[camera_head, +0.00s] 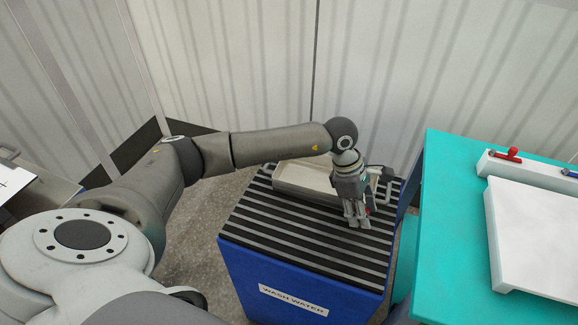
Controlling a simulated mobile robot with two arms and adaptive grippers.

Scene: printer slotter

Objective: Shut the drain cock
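My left gripper (357,222) points down over the striped black-and-grey top (290,235) of a blue wash water unit (265,285). Its fingers are close together, and I cannot tell whether they are open or shut. Nothing clear shows between them. The gripper stands in front of a pale shallow tray (300,181) at the back of the striped top and covers part of it. A small grey fitting (387,177) shows just right of the gripper by the tray's right end; I cannot tell whether it is the drain cock. My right gripper is not in view.
A teal table (455,215) stands to the right, with a white slab (540,240) and a pale bar (535,172) carrying a red handle (504,155). The front left of the striped top is clear. Pale ribbed walls are behind.

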